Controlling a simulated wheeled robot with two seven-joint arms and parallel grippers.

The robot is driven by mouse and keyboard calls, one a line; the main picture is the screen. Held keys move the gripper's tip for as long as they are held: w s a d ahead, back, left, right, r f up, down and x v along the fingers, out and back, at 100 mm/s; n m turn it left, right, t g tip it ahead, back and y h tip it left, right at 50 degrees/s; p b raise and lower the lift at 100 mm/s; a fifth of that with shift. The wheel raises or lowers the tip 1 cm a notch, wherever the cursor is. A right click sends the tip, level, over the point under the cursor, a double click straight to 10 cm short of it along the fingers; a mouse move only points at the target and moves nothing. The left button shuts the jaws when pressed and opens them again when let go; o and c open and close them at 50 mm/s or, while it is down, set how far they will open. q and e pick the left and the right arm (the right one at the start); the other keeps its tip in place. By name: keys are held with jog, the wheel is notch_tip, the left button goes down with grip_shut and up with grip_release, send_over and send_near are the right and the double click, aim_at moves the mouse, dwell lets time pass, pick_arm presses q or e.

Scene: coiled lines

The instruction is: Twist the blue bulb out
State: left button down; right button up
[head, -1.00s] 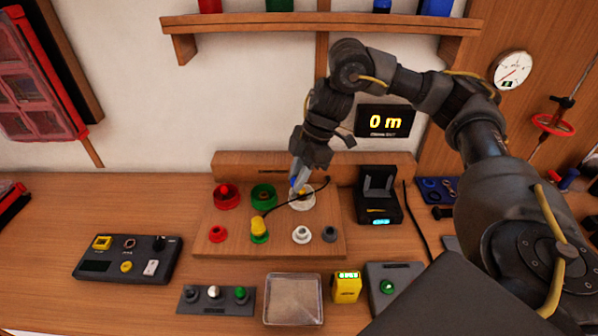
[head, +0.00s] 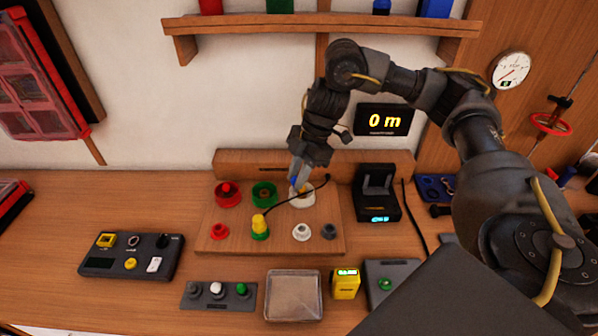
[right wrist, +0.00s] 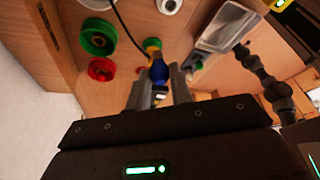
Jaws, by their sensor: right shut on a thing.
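My right gripper (head: 297,184) comes down over the back of the wooden board (head: 215,243). It is shut on the blue bulb (head: 293,181), which also shows between its two fingers in the right wrist view (right wrist: 159,72). A white round socket (head: 305,199) lies just under the fingertips, partly hidden by them. I cannot tell whether the bulb is still seated in it. My left gripper is outside the head view; a dark arm, seemingly my left one, shows small in the right wrist view, its gripper (right wrist: 240,49) too small to read.
A thin black cord (head: 290,199) arcs close by the gripper. A yellow plug (head: 259,223), red socket (head: 228,195) and green socket (head: 264,195) stand to the left. A black dock (head: 376,203) is to the right. A clear tray (head: 293,315) lies in front.

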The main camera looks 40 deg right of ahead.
jog(key=shift+n+g+p, duration=0.5)
jog(key=shift+n+p, duration=0.8)
jog(key=shift+p, duration=0.2)
jog(key=shift+w, duration=0.1)
jog(key=shift+p, duration=0.4)
